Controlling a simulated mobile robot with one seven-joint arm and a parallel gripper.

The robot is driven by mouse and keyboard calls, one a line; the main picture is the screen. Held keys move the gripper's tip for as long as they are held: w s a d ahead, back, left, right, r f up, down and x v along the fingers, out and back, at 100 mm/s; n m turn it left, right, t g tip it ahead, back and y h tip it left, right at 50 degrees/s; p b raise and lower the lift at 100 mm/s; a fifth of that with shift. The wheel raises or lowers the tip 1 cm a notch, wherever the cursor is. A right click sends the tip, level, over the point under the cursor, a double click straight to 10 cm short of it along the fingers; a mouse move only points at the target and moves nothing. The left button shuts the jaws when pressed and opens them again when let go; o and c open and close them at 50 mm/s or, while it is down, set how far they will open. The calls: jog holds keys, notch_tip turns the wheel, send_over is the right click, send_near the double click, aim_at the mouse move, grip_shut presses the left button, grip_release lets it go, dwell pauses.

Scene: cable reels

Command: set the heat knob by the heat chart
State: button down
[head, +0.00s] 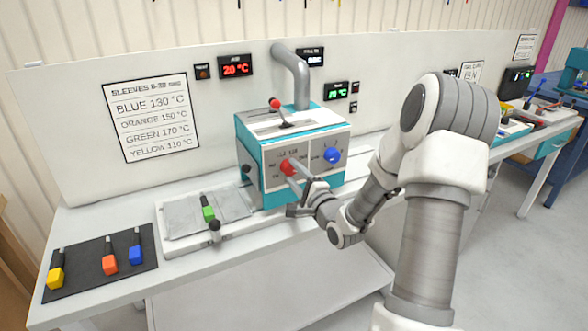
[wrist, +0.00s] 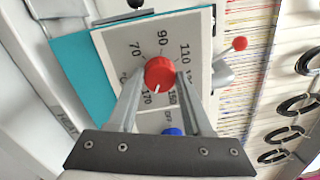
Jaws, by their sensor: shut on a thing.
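The red heat knob (head: 287,167) is on the front of the teal and white heater box (head: 262,187). My gripper (head: 293,172) is shut on this knob, one finger on each side. In the wrist view the knob (wrist: 160,72) shows a white mark toward the 170 end of the dial, close to the 170 print. The heat chart (head: 150,117) on the back panel reads blue 130, orange 150, green 170, yellow 110 °C. A green-ended sleeve piece (head: 208,208) lies on the grey pad in front left of the box.
A blue knob (head: 332,155) sits right of the red one, and a red-tipped lever (head: 275,104) is on top of the box. A dark mat (head: 84,272) holds yellow, orange and blue pieces. A red display (head: 235,68) reads 20 °C.

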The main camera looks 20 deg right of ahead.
jog(key=shift+r+m+p, duration=0.15)
jog(key=shift+m+p, duration=0.15)
jog(key=shift+m, duration=0.3)
jog(key=shift+c, duration=1.6)
grip_release()
jog(key=s+f+p, duration=0.1)
jog(key=s+p, duration=0.6)
jog(key=s, duration=1)
jog(key=shift+s+d, duration=0.15)
jog(key=shift+d, duration=0.3)
